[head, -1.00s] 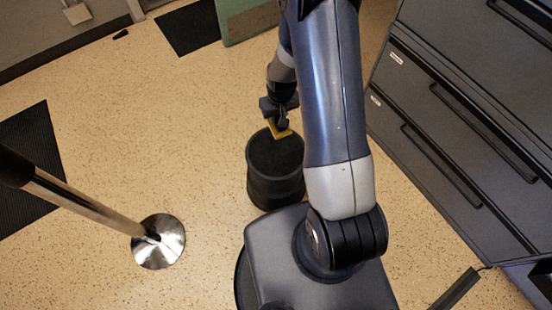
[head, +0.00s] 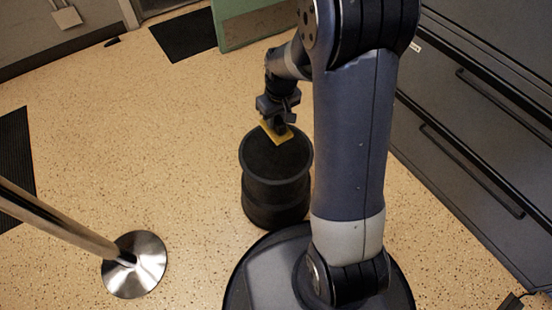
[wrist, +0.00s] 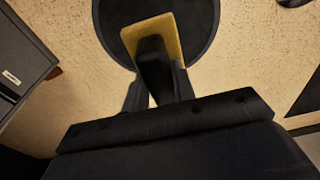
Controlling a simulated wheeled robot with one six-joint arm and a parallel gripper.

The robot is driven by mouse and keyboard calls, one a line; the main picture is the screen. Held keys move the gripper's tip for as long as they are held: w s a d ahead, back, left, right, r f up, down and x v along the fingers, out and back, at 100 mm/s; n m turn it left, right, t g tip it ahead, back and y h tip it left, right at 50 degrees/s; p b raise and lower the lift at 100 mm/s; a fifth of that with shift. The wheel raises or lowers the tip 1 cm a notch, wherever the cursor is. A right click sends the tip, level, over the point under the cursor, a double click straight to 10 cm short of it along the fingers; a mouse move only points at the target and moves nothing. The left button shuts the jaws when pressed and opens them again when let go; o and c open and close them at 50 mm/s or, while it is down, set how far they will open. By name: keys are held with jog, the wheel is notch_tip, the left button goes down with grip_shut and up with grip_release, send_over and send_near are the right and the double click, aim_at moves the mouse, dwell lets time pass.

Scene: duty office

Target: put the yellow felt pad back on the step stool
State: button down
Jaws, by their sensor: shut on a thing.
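The yellow felt pad (head: 279,134) is a thin flat piece in my gripper (head: 280,125), which is shut on it. In the wrist view the pad (wrist: 168,30) shows beyond the dark fingers (wrist: 155,72), which hide part of it. The step stool (head: 275,190) is a black round drum with a dark top, standing upright on the floor. The pad is over the far part of the stool top. In the wrist view the dark stool top (wrist: 205,30) lies behind the pad. I cannot tell whether the pad touches it.
A metal post with a round shiny base (head: 135,265) stands on the speckled floor at left. Dark grey drawer cabinets (head: 480,140) line the right side. A green panel (head: 245,22) and a dark mat (head: 185,36) are at the back. Floor left of the stool is clear.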

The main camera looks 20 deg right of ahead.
notch_tip(320, 180, down, 10)
jog(key=b, duration=0.5)
jog(key=shift+f, duration=0.25)
jog(key=shift+r, duration=0.1)
jog(key=c, duration=1.6)
grip_release()
jog(key=shift+f, duration=0.2)
jog(key=o, duration=0.4)
jog(key=shift+o, duration=0.2)
jog(key=shift+r, duration=0.1)
jog(key=r+p, duration=0.1)
jog(key=r, duration=0.3)
jog(key=s+r+p, duration=0.1)
jog(key=r+p, duration=0.1)
jog(key=r, duration=0.2)
jog(key=r+p, duration=0.2)
jog(key=r, duration=0.2)
jog(key=shift+s+d, duration=0.25)
